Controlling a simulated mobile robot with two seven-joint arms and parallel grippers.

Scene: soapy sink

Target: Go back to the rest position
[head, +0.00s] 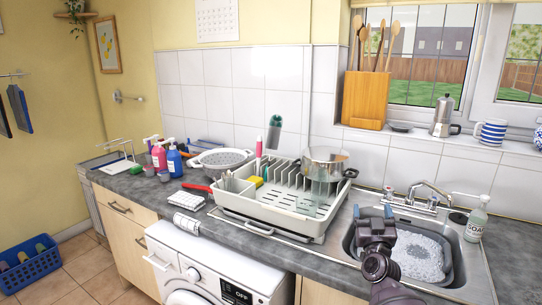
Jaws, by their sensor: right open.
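My right gripper (373,211) is open, with its blue-tipped fingers apart and nothing seen between them. It is over the left part of the sink (462,268), and my arm comes in from the bottom. The sink holds white suds (418,255), to the right of my gripper. My gripper and arm hide part of the basin. My left gripper is not in view.
A white dish rack (270,212) with a steel pot (325,164) stands left of the sink. The tap (425,197) rises behind the basin, and a soap bottle (476,220) stands at its right. A washing machine (205,268) sits under the counter.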

